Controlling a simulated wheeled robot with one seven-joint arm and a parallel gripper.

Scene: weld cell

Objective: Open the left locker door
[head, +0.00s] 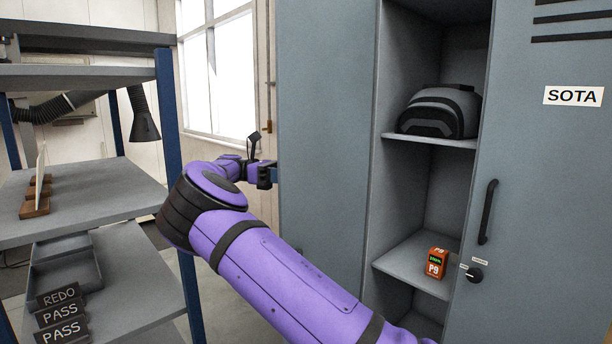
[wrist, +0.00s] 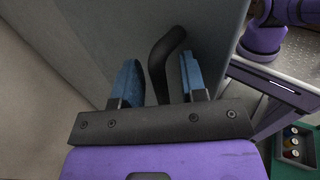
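The left locker door (head: 322,130) is grey and stands swung open, so the locker's shelves show beside it in the head view. My gripper (head: 272,174) is at the far side of this door, near its left edge. In the wrist view the door face (wrist: 205,30) carries a black bent handle (wrist: 160,68). The blue fingers of my gripper (wrist: 160,80) stand on either side of the handle, with a visible gap at each side. The gripper looks open around the handle. The handle is hidden in the head view.
The open locker holds a dark helmet-like item (head: 440,110) and an orange P9 box (head: 436,263) on shelves. The right locker door (head: 545,200), labelled SOTA, is shut. A blue-posted rack (head: 172,120) stands close left of my arm.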

